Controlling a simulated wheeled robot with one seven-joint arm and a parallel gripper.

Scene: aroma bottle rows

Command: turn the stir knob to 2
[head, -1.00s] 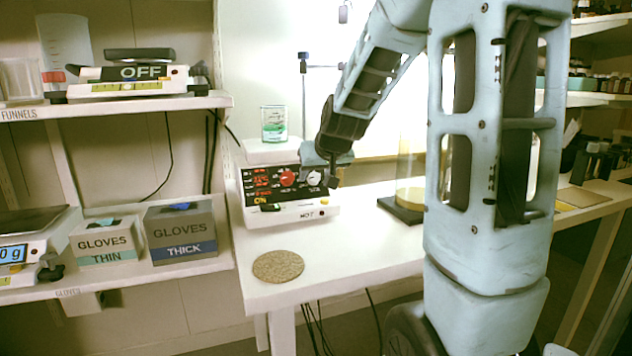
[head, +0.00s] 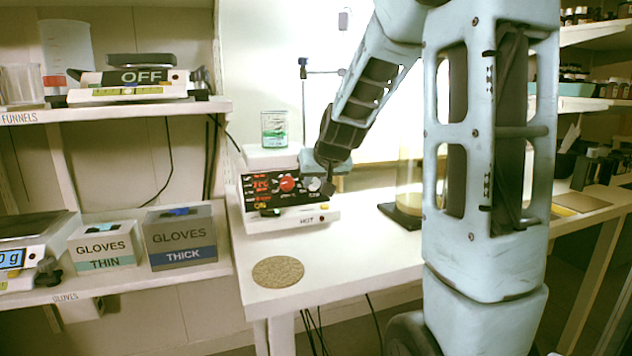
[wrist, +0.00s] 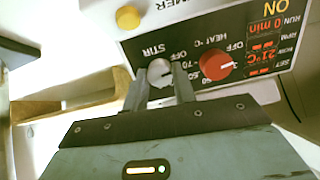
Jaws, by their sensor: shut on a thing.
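The hotplate stirrer (head: 290,215) stands on the white bench with a black front panel. Its grey stir knob (wrist: 159,72) sits beside the STIR label in the wrist view, left of the red heat knob (wrist: 217,65). My gripper (wrist: 161,83) has one finger on each side of the grey knob and is shut on it. In the head view my gripper (head: 320,184) is at the panel's right end and partly hides the knob. A pale mark shows on the knob, but I cannot tell which number it points to.
A glass beaker with green liquid (head: 274,130) stands on the stirrer's top plate. A round cork mat (head: 278,271) lies on the bench in front. A yellow button (wrist: 128,17) is near the knob. A glass cylinder (head: 409,185) stands to the right.

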